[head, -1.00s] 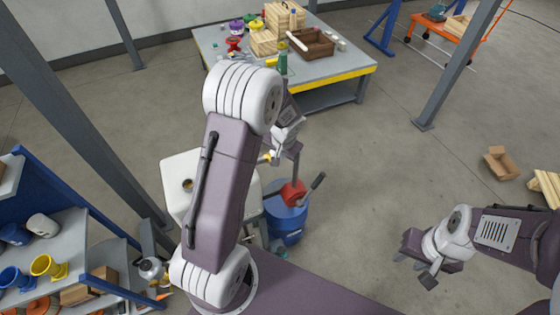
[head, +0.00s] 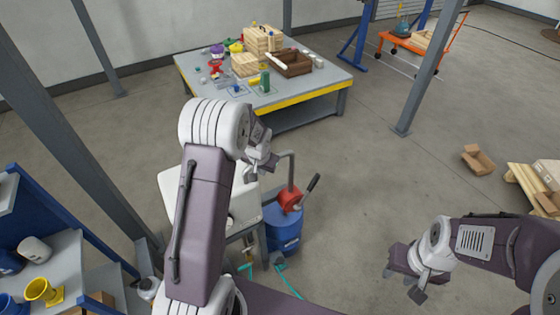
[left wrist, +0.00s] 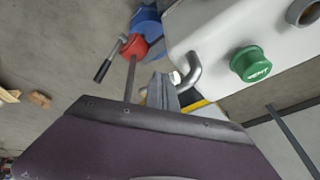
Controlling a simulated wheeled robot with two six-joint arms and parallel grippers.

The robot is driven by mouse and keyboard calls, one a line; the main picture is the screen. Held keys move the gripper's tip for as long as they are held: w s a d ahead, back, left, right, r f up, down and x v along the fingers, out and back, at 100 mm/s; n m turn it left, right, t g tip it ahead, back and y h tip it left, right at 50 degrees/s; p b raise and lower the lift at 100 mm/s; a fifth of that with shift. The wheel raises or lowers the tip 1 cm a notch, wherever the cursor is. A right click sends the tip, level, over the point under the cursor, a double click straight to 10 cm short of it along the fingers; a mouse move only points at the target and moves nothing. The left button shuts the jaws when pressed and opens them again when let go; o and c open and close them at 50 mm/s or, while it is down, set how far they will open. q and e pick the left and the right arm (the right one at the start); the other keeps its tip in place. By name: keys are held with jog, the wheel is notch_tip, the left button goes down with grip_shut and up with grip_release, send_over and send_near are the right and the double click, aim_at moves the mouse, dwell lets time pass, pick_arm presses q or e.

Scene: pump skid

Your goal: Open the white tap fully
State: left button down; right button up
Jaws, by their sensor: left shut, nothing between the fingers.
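A white tank (head: 172,182) stands behind my left arm, which hides much of it. My left gripper (head: 251,172) is at the tank's far right side, shut and empty. In the left wrist view its fingers (left wrist: 161,92) are beside a grey bent pipe (left wrist: 189,74) on the white tank (left wrist: 215,28); whether they touch it I cannot tell. A green round cap marked VENT (left wrist: 250,64) sits on the tank. I cannot make out a white tap in either view. My right gripper (head: 405,280) is open and empty over the floor at the right.
A blue drum (head: 284,240) with a red hand pump (head: 290,200) and black lever (head: 312,185) stands close right of the tank. A workbench (head: 315,92) is behind. A shelf (head: 62,262) is at left.

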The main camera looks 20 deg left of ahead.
pick_arm(q)
jog(key=shift+w, duration=0.1)
jog(key=shift+w+d+f, duration=0.15)
jog(key=shift+w+d, duration=0.4)
